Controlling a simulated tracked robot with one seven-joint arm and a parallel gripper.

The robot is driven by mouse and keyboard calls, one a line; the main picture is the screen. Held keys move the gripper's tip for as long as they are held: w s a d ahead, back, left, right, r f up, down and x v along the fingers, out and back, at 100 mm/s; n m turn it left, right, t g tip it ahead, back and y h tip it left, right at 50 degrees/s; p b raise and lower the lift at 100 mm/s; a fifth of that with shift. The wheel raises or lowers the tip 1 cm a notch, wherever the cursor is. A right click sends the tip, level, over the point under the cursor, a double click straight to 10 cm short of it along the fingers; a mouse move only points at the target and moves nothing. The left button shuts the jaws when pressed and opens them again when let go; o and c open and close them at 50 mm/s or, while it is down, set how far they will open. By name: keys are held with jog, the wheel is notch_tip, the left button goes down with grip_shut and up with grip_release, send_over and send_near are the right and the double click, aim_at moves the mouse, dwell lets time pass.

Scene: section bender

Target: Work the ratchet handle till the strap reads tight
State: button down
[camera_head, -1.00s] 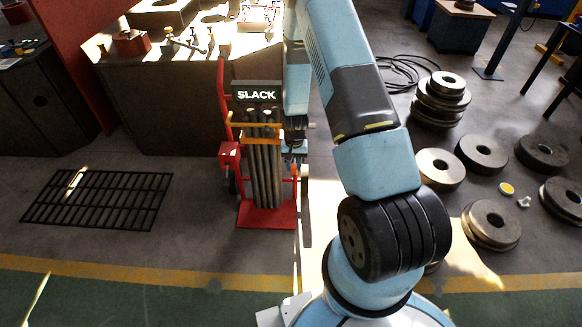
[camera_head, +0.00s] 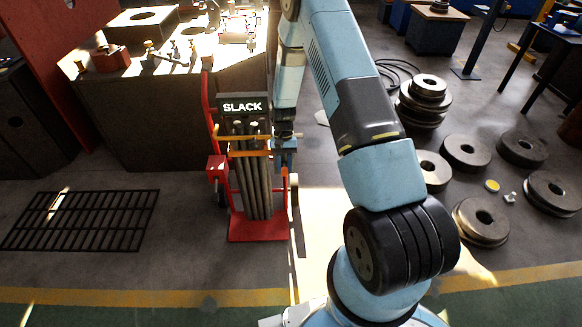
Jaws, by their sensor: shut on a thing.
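A red hand cart (camera_head: 257,229) stands upright left of my arm and carries a bundle of several grey bars (camera_head: 251,187). An orange strap (camera_head: 240,152) runs across the bars. A dark sign (camera_head: 242,106) above them reads SLACK. My gripper (camera_head: 286,158) is at the right side of the cart, level with the strap, and is shut on the ratchet handle there. The handle is too small and too covered by my gripper to make out its angle.
A dark bench (camera_head: 140,120) with small parts on top stands behind the cart. A black grid (camera_head: 80,220) lies on the floor at the left. Several round steel rollers (camera_head: 466,152) lie at the right. The floor before the cart is clear.

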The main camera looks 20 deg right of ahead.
jog(key=shift+w+r, duration=0.1)
jog(key=shift+w, duration=0.05)
jog(key=c, duration=0.8)
grip_release()
jog(key=shift+c, duration=0.2)
jog(key=v, duration=1.3)
jog(key=shift+w+r, duration=0.15)
jog(key=shift+r, duration=0.15)
jog(key=shift+d, duration=0.1)
